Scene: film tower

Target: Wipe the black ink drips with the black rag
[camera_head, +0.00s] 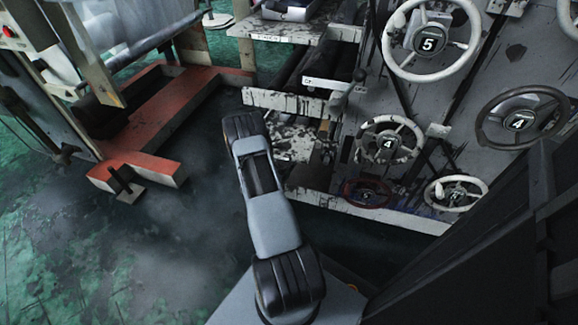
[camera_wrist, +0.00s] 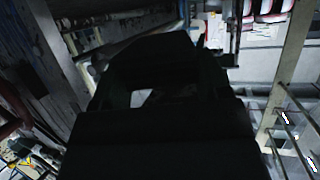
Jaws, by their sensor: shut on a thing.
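My gripper (camera_wrist: 160,65) shows only in the wrist view, as a very dark shape across the middle. It is shut on a dark thing at its tips, which looks like the black rag (camera_wrist: 168,47); its edges blend into the fingers. In the head view my arm extends forward and hides the gripper and rag. Black drips and splashes (camera_head: 287,103) mark the pale ledge of the machine, right of my arm. More black stains lie on the lower shelf (camera_head: 298,145). I cannot tell which marks are the ink drips. No drips are clear in the wrist view.
Several numbered handwheels (camera_head: 429,43) stick out from the grey panel at right. A red-edged low frame (camera_head: 165,120) stands on the floor at left. The stained green floor (camera_head: 140,245) is open at front left. Metal rods (camera_wrist: 288,120) cross the wrist view's right side.

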